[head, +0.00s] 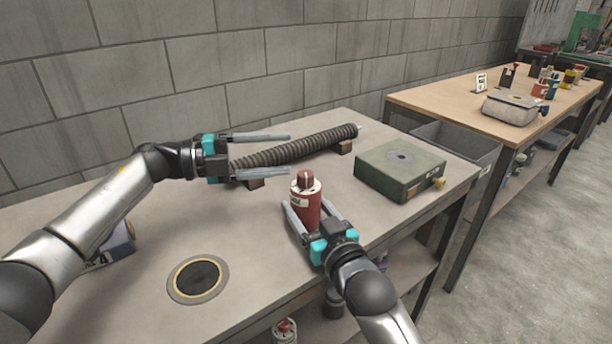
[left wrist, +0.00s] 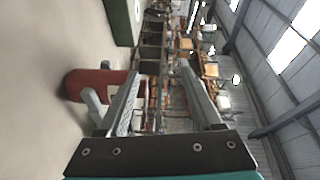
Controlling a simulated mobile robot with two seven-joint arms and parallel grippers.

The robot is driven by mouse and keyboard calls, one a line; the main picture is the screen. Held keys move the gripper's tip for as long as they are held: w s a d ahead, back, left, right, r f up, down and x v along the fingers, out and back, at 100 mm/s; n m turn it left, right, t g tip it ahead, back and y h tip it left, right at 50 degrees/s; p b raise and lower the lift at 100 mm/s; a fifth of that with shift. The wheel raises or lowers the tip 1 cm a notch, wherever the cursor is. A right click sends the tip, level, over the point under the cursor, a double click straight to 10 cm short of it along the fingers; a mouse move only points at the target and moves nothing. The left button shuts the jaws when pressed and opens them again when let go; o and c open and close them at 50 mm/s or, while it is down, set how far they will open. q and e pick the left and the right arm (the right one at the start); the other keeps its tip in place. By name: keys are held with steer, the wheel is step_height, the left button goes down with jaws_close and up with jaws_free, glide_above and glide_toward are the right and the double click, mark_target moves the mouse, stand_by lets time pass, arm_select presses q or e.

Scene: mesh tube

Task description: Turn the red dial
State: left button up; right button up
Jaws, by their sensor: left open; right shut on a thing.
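The red dial (head: 306,178) sits on the pale top of an upright red canister (head: 307,204) on the workbench. My right gripper (head: 306,213) is shut on the canister's body from the near side, one finger on each side. My left gripper (head: 289,154) is open and empty, above the bench. In the picture its fingers lie up and left of the dial, pointing right, and do not touch it. In the left wrist view, the canister (left wrist: 95,84) lies sideways in the picture, left of my left gripper's open fingers (left wrist: 160,70). The dial is hard to make out there.
A ribbed hose (head: 300,147) rests on wooden blocks behind the canister. A green box (head: 400,170) stands to its right. A round ringed plate (head: 198,280) is in the bench at front left. A block wall runs behind; another table (head: 440,100) stands at right.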

mark_target(306, 173)
arm_select(q)
steer(key=s+a+f+m+t, duration=0.25)
steer(key=s+a+m, duration=0.35)
steer(key=m, duration=1.2)
steer(key=shift+g, duration=0.45)
steer(key=x, duration=1.2)
steer(key=shift+s+d+f, duration=0.15)
steer(key=shift+s+d, duration=0.05)
steer(key=shift+s, duration=0.05)
steer(key=shift+c, duration=0.2)
jaws_close()
steer(key=shift+m, duration=0.3)
